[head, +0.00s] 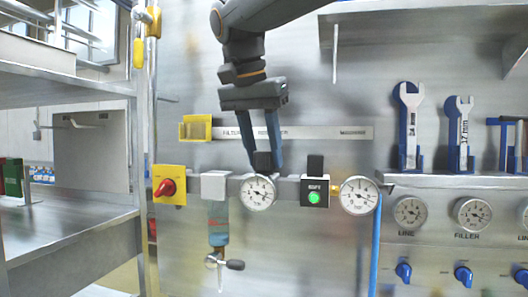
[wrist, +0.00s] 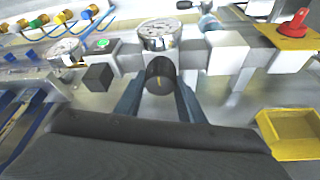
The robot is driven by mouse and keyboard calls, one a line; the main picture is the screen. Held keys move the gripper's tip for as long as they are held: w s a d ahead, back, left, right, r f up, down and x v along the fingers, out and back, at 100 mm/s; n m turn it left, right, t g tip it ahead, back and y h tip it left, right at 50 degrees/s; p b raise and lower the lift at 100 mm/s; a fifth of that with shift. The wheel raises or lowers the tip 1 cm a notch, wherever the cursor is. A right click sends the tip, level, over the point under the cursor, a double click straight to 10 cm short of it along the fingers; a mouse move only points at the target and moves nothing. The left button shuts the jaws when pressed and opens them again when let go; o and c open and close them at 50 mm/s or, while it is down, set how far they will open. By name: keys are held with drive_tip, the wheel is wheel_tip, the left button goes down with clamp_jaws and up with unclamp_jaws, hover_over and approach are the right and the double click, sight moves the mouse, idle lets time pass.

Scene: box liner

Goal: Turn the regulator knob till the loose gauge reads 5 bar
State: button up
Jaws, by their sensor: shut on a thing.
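My gripper (head: 262,160) reaches down in front of the steel panel, its two blue fingers shut on the sides of the black regulator knob (head: 263,161). A second white gauge (head: 358,195) is at the right end of the row, beside a blue hose. The pointers are too small to read surely. I cannot tell which gauge is the loose one.
A black valve block with a lit green button (head: 314,198) stands right of the knob. A yellow box with a red switch (head: 168,186) is at left. A yellow bin (head: 196,128) is above left. Wrenches (head: 410,125) hang at right above further gauges (head: 473,214).

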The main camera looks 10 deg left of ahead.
drive_tip(key=n+y, duration=0.1)
drive_tip(key=n, duration=0.3)
drive_tip(key=shift+y+p, duration=0.35)
drive_tip(key=shift+y, duration=0.05)
drive_tip(key=shift+n+y+p, duration=0.45)
drive_tip(key=shift+n+y, duration=0.25)
drive_tip(key=shift+n, duration=1.3)
drive_tip(key=o, duration=1)
drive_tip(key=shift+o, duration=0.2)
drive_tip(key=shift+r, duration=0.1)
drive_tip(key=v, duration=0.7)
drive_tip(key=shift+r+b, duration=0.25)
drive_tip(key=shift+b, duration=0.2)
